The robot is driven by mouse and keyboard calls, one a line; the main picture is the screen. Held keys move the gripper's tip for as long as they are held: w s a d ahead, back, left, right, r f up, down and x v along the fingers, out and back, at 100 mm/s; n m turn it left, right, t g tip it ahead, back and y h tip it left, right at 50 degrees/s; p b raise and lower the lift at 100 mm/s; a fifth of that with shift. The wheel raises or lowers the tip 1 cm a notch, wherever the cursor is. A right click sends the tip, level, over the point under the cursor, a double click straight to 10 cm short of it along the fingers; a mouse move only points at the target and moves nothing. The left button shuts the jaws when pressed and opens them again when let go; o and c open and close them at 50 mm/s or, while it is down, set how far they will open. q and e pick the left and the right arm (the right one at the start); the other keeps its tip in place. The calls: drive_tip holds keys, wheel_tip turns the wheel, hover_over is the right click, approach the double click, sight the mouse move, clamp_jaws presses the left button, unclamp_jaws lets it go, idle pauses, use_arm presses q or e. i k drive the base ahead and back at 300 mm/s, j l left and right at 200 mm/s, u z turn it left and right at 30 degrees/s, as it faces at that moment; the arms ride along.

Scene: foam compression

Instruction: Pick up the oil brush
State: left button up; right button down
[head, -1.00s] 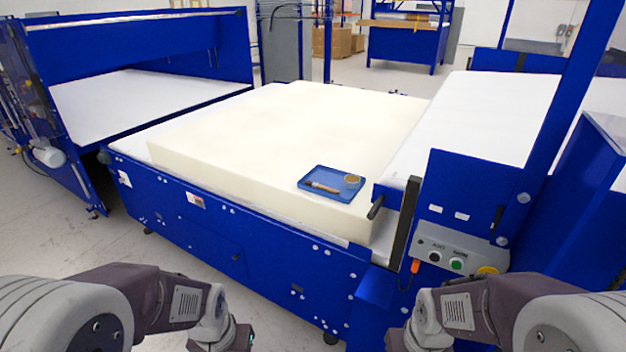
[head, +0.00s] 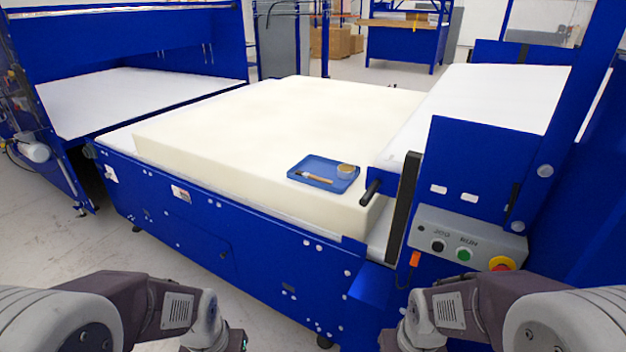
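The oil brush (head: 317,177) is small, with a light wooden handle and a dark end. It lies flat in a shallow blue tray (head: 337,187). A small round tan-topped container (head: 346,170) stands in the same tray, at its right. The tray rests on the near right corner of a thick cream foam block (head: 230,140). My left gripper is mostly cut off by the bottom edge, with only its wrist part in view at lower left. My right gripper is likewise cut off at lower right. Both arms are well short of the tray.
The foam lies on a blue machine bed (head: 240,252). A black handle (head: 371,192) juts out just right of the tray. A control panel (head: 466,245) with buttons and a dark upright post (head: 402,207) stand to the right. Grey floor (head: 60,235) is clear at left.

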sight(306, 175)
drive_tip(key=z, duration=1.95)
drive_tip(key=u, duration=1.95)
drive_tip(key=i+j+z, duration=0.35)
drive_tip(key=z, duration=0.15)
drive_tip(key=i+j+z, duration=0.3)
drive_tip(key=j+z, duration=0.15)
drive_tip(key=i+j+z, duration=0.2)
drive_tip(key=j+z, duration=0.3)
